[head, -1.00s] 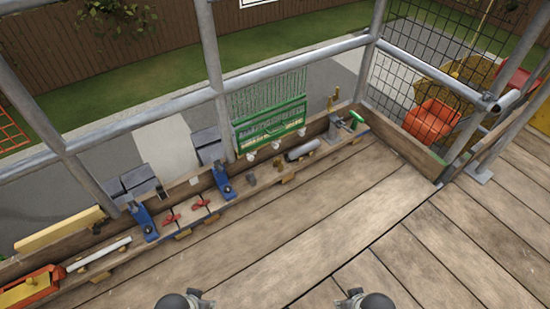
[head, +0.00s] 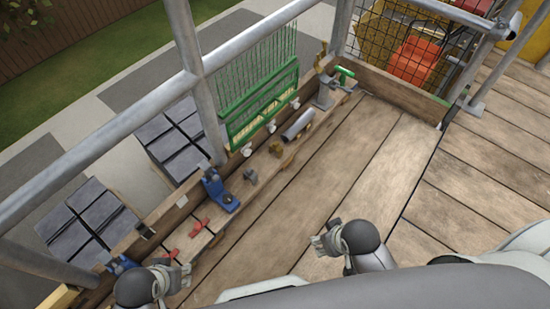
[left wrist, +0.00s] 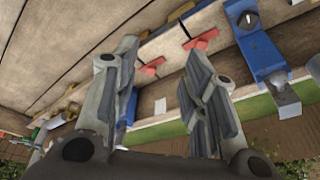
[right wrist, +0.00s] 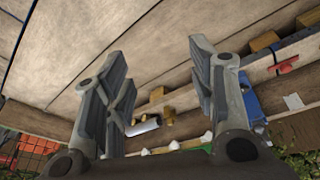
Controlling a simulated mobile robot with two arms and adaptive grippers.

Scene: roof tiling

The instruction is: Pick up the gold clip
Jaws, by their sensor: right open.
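A small gold-brown piece (head: 276,149) lies on the plank ledge beside a grey cylinder; it looks like the gold clip, but is too small to be sure. It also shows in the right wrist view (right wrist: 168,117), beyond and between the fingers. My right gripper (head: 318,243) is open and empty above the deck, apart from that piece; its spread fingers fill the right wrist view (right wrist: 160,60). My left gripper (head: 180,278) is open and empty near the ledge's near end; its fingers are apart in the left wrist view (left wrist: 160,65).
The ledge holds a blue tool (head: 219,191), red clips (head: 197,228), a dull brown piece (head: 250,176), a grey cylinder (head: 298,124) and a green-handled tool (head: 345,74). A green rack (head: 262,108) stands behind. Scaffold rails (head: 250,40) run above. The deck (head: 320,190) is clear.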

